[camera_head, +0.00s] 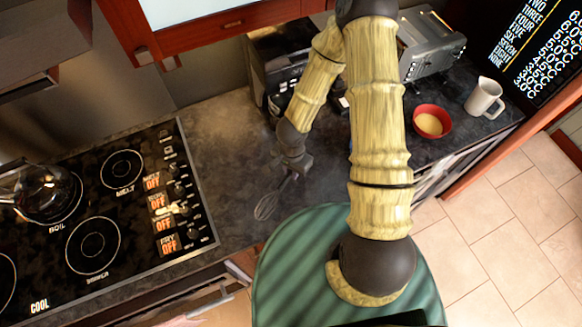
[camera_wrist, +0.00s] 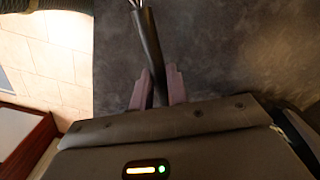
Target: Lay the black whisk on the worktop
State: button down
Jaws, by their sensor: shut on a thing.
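The black whisk (camera_head: 266,203) is in my gripper (camera_head: 297,163), above the dark worktop (camera_head: 228,190) in the head view. Its wire end points down and to the left. In the wrist view the whisk's black handle (camera_wrist: 150,50) runs between the two fingers of my gripper (camera_wrist: 157,88), which are shut on it. The wires are mostly cut off at the top edge of the wrist view. I cannot tell whether the wires touch the worktop.
A black cooktop (camera_head: 110,205) with a glass kettle (camera_head: 45,190) lies left. A coffee machine (camera_head: 277,70), a toaster (camera_head: 428,45), a red bowl (camera_head: 432,121) and a white mug (camera_head: 485,98) stand at the back and right. The worktop between cooktop and whisk is clear.

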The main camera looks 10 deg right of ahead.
aim_at(291, 188)
jog(key=shift+w, duration=0.1)
jog(key=shift+f+b, duration=3.15)
jog(key=shift+f, duration=1.2)
jog(key=c, duration=1.1)
grip_release()
jog(key=shift+o, duration=0.2)
jog(key=o, duration=0.6)
jog(key=shift+r, duration=0.15)
